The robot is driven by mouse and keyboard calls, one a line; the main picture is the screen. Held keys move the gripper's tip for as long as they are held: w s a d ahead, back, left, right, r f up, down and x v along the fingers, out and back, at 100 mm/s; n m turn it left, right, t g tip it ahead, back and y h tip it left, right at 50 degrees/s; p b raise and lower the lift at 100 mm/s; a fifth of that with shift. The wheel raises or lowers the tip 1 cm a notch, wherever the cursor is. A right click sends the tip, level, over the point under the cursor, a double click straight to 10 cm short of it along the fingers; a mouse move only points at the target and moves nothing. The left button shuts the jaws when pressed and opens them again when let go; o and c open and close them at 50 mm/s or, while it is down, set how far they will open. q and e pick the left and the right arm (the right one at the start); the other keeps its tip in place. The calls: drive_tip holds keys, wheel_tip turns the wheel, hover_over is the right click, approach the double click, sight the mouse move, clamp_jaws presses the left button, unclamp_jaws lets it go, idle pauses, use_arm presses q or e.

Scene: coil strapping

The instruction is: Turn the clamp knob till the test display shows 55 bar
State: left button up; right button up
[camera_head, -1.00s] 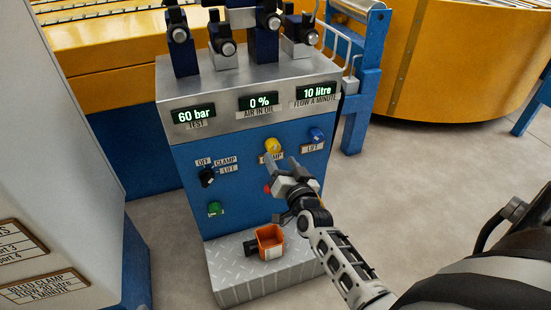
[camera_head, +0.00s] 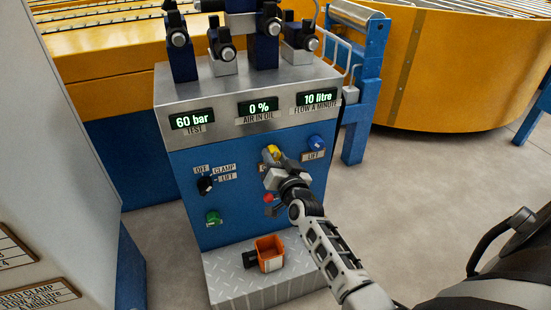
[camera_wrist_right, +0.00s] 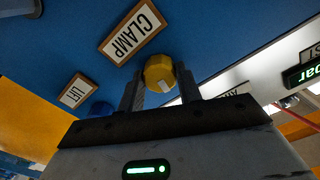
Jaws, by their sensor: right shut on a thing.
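The yellow clamp knob (camera_head: 271,152) is on the blue front panel, partly hidden by my right gripper (camera_head: 270,158). In the right wrist view the knob (camera_wrist_right: 159,72) sits between the two fingers of my right gripper (camera_wrist_right: 160,84), which is shut on it. A white mark shows on the knob. The CLAMP label (camera_wrist_right: 132,32) is beside it. The test display (camera_head: 192,120) reads 60 bar. My left gripper is not in view.
A blue lift knob (camera_head: 316,142), a black selector (camera_head: 205,185), a green button (camera_head: 213,217) and a red knob (camera_head: 268,198) share the panel. An orange container (camera_head: 270,254) stands on the step below.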

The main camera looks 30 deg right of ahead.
drive_tip(key=shift+r+n+p, duration=0.25)
drive_tip(key=shift+n+p, duration=0.25)
drive_tip(key=shift+p, duration=0.05)
drive_tip(key=shift+n+p, duration=0.35)
drive_tip(key=shift+n, duration=0.15)
drive_tip(key=shift+f+n, duration=0.3)
drive_tip(key=o, duration=0.9)
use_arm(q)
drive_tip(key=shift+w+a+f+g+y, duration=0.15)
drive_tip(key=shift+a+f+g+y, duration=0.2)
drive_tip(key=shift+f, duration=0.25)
use_arm(e)
drive_tip(key=shift+o, duration=0.4)
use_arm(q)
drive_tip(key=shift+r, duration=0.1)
use_arm(e)
drive_tip(key=shift+s, duration=0.1)
